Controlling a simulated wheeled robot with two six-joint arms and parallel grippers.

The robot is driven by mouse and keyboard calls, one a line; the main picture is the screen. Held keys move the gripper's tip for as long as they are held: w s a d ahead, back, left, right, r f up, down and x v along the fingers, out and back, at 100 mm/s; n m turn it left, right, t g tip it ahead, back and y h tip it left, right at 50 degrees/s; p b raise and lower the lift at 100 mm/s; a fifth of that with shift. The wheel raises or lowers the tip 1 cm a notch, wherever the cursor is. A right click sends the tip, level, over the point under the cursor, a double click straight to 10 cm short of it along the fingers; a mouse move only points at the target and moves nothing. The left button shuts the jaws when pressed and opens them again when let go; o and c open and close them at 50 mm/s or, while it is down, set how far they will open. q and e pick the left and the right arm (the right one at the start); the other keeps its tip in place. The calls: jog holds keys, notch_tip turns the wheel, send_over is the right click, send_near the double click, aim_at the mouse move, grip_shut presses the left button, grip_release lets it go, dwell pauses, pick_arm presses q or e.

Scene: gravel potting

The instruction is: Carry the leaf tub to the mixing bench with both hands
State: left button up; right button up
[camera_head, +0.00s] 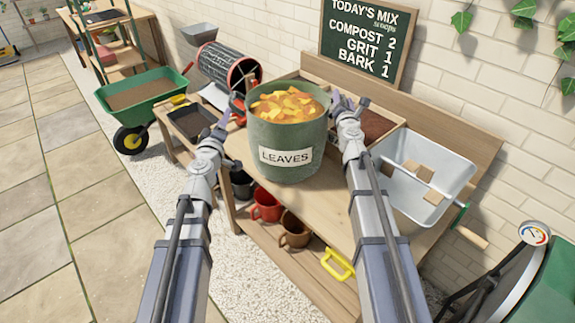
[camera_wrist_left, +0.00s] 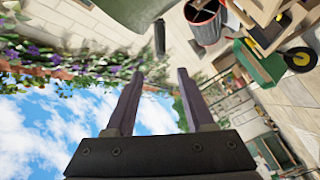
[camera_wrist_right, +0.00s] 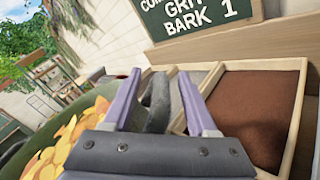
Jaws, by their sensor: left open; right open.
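The leaf tub (camera_head: 262,138) is a green round tub labelled LEAVES, full of orange and yellow leaves. It appears upright on the wooden mixing bench (camera_head: 330,190). My left gripper (camera_head: 233,103) is open at the tub's left side. In the left wrist view the tub (camera_wrist_left: 145,12) shows at the top, and a dark handle (camera_wrist_left: 160,37) lies just beyond the open fingertips. My right gripper (camera_head: 348,104) is open at the tub's right side. In the right wrist view a dark grey handle (camera_wrist_right: 156,105) shows between its fingers, with the tub's leaves (camera_wrist_right: 65,140) at left.
A grey metal basin (camera_head: 440,172) and a brown-filled wooden tray (camera_head: 378,124) are right of the tub. A black tray (camera_head: 190,120) is at left. Red and brown pots (camera_head: 266,205) stand on the lower shelf. A green wheelbarrow (camera_head: 150,90) stands behind left.

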jog(key=s, duration=1.2)
jog(key=shift+a, duration=0.4)
